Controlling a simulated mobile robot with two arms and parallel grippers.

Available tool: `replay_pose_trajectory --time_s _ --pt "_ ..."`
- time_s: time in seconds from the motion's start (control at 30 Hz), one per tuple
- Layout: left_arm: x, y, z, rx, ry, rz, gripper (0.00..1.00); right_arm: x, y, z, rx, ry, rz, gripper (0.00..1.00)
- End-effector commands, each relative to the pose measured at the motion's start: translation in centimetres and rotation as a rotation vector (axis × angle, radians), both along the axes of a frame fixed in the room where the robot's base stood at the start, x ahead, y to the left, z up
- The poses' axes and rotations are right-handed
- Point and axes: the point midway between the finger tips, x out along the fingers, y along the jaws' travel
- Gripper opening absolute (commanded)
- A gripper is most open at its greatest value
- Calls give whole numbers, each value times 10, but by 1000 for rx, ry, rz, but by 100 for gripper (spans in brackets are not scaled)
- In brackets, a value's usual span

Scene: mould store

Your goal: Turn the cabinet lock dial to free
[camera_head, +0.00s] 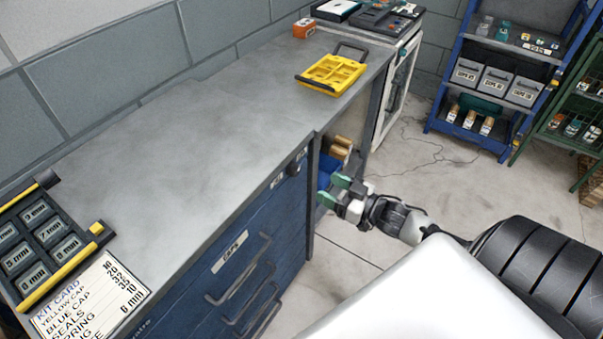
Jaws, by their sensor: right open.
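The cabinet (262,222) is blue with a grey worktop and drawers, one labelled CAPS. A small dark lock dial (293,169) sits high on its front near the right corner, between two small pale labels too small to read. I cannot tell which way the dial points. My right gripper (333,190) has green fingertips and is open, to the right of and a little below the dial. It appears apart from the dial. My left gripper is not in view.
A yellow tray (335,72) lies on the worktop (200,135). A dark case (40,240) and a kit card (92,297) lie at the near left. Drawer handles (240,285) stick out below. A blue shelf rack (450,90) stands at the back right. The floor (400,160) between is clear.

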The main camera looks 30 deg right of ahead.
Motion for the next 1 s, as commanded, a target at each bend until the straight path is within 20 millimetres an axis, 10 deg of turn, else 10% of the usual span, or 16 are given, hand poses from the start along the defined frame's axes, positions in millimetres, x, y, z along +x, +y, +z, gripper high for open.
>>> replay_pose_trajectory --time_s 0.47,0.87,1.0 --pt "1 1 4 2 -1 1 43 74 30 0 -2 -1 -4 60" --pt "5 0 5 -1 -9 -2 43 83 34 -1 -2 1 -4 60" --pt "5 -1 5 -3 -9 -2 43 83 34 -1 -2 1 -4 44"
